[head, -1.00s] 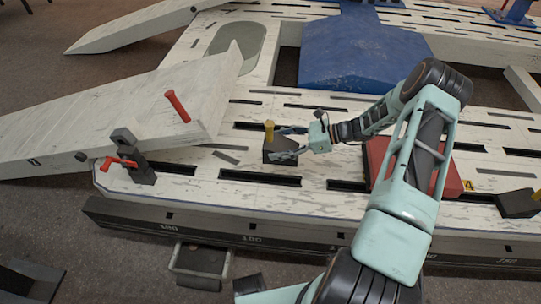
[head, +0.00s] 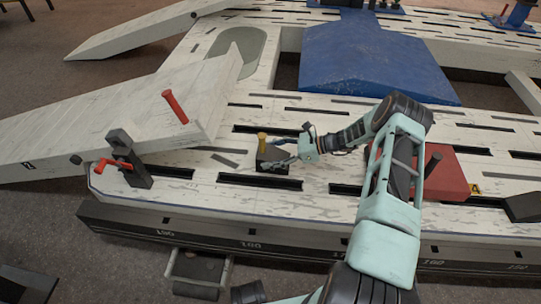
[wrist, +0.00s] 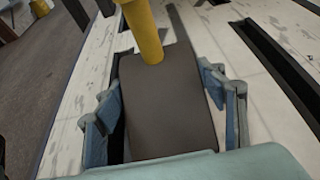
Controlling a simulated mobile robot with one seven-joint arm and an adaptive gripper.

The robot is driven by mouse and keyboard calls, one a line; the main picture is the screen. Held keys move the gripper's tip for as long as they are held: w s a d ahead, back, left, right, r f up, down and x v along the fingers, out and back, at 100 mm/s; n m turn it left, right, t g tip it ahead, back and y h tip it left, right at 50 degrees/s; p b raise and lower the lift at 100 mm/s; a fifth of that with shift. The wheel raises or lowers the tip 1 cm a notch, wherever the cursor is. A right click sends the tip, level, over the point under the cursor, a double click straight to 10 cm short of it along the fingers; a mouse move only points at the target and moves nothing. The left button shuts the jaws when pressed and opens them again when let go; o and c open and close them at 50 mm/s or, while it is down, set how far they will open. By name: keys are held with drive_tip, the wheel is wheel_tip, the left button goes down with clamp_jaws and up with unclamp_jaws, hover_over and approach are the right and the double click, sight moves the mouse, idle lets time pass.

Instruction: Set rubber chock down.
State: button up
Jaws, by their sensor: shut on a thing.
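The rubber chock (head: 271,158) is a dark block with a yellow handle (head: 262,138). It is at the middle of the white slotted bench (head: 330,205), close to a long dark slot. My gripper (head: 283,155) reaches it from the right and is shut on it. In the wrist view the chock (wrist: 168,105) fills the space between the blue finger pads (wrist: 165,112), with the handle at its far end. Its underside is hidden, so I cannot tell whether it touches the bench.
A white ramp (head: 120,125) with a red handle (head: 175,106) lies to the left. A black clamp with a red lever (head: 128,158) stands near the front edge. A red block (head: 445,175) is behind my arm; another dark block (head: 522,207) is at the right edge. A blue plate (head: 370,65) is behind.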

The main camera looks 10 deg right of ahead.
drive_tip(key=shift+r, duration=0.1)
drive_tip(key=o, duration=1.8)
drive_tip(key=shift+f, duration=0.2)
drive_tip(key=shift+o, duration=0.2)
drive_tip(key=shift+d+r, duration=0.1)
drive_tip(key=shift+r, duration=0.15)
drive_tip(key=p+v, duration=0.2)
drive_tip(key=v, duration=0.9)
drive_tip(key=shift+s+d, duration=0.15)
drive_tip(key=shift+d, duration=0.25)
